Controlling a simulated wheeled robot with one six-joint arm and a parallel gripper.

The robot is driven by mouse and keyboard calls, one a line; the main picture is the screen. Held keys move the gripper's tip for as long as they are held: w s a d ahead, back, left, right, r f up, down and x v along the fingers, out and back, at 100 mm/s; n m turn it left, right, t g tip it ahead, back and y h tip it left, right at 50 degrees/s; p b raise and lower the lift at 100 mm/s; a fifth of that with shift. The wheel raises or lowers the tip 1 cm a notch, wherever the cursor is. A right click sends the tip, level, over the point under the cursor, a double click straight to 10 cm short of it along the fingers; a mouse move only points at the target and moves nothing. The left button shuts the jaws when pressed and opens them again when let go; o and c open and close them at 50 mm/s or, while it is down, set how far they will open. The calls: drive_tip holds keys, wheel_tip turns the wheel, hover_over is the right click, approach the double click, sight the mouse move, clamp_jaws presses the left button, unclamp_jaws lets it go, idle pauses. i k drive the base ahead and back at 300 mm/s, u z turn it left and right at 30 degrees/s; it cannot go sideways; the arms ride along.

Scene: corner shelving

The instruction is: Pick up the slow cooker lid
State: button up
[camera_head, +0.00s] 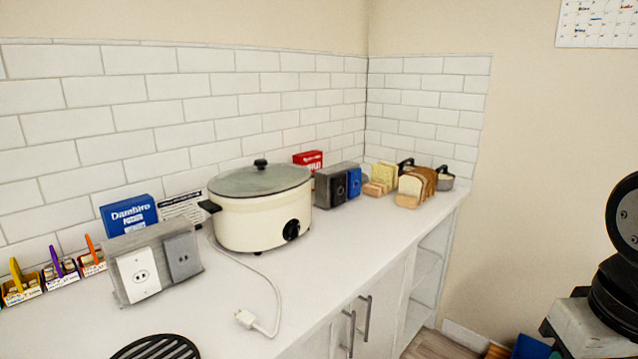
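The slow cooker (248,222) is a cream oval pot standing on the white counter, with a dark control knob on its front and dark side handles. Its lid (232,181) is a grey, glass-like oval with a dark rim and a small black knob (261,163) on top. The lid sits on the pot and looks closed. Black and grey parts of my own body show at the right edge, but my gripper with its fingertips is not in view.
A grey outlet box (152,243) stands left of the cooker. A power cord with a white plug (247,319) lies in front. A red box (308,158), a switch box (322,187) and sliced bread (414,188) stand to the right. A black round grate (156,349) lies at the front. White tiled wall (230,90) is behind.

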sight(262, 177)
drive_tip(key=z, duration=0.75)
drive_tip(key=i, duration=1.3)
drive_tip(key=u, duration=2.45)
drive_tip(key=i, duration=0.5)
drive_tip(key=z, duration=0.05)
